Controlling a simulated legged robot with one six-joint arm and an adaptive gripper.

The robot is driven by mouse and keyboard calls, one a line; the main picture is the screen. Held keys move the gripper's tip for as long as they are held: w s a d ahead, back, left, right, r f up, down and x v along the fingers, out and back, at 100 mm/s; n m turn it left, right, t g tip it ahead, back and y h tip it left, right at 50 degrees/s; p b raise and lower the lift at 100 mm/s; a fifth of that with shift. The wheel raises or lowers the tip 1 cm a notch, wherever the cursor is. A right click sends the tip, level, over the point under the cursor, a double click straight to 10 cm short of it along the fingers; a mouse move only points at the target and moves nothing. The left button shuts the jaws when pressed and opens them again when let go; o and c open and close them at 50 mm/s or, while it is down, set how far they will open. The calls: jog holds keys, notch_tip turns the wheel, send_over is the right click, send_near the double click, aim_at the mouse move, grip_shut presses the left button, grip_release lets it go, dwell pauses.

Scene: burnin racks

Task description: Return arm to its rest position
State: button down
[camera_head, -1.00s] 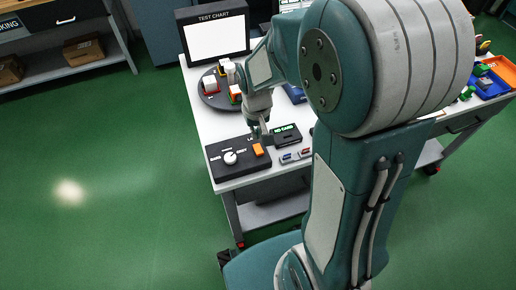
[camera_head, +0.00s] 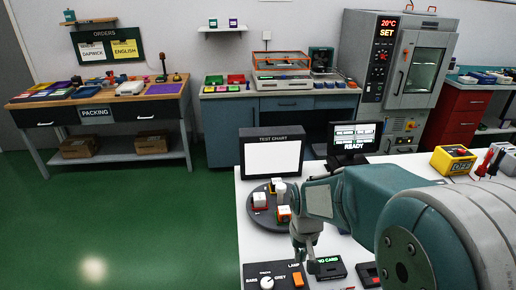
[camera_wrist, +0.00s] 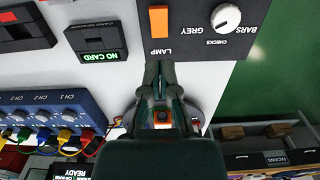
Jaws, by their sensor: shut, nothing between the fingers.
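My teal arm reaches over the white bench (camera_head: 243,215) in the head view. My gripper (camera_head: 312,268) points down beside the black control box with a knob and orange LAMP switch (camera_head: 298,279). The card reader showing NO CARD (camera_head: 330,267) is just right of it. In the wrist view my gripper (camera_wrist: 160,66) is shut and empty, its fingers together near the box's edge below the orange switch (camera_wrist: 159,22). The reader (camera_wrist: 98,45) is at upper left there. The gap between fingertips and bench is hard to judge.
A round turntable with several small cubes (camera_head: 259,219) stands close behind the gripper. The test chart (camera_head: 272,158) and READY monitor (camera_head: 354,137) stand at the bench's back. A blue channel unit (camera_wrist: 40,112) with coloured plugs shows in the wrist view. Green floor is clear at left.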

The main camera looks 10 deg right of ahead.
jog(key=s+r+t, duration=0.5)
jog(key=s+r, duration=0.9)
jog(key=shift+r+t, duration=0.3)
jog(key=shift+r, duration=0.1)
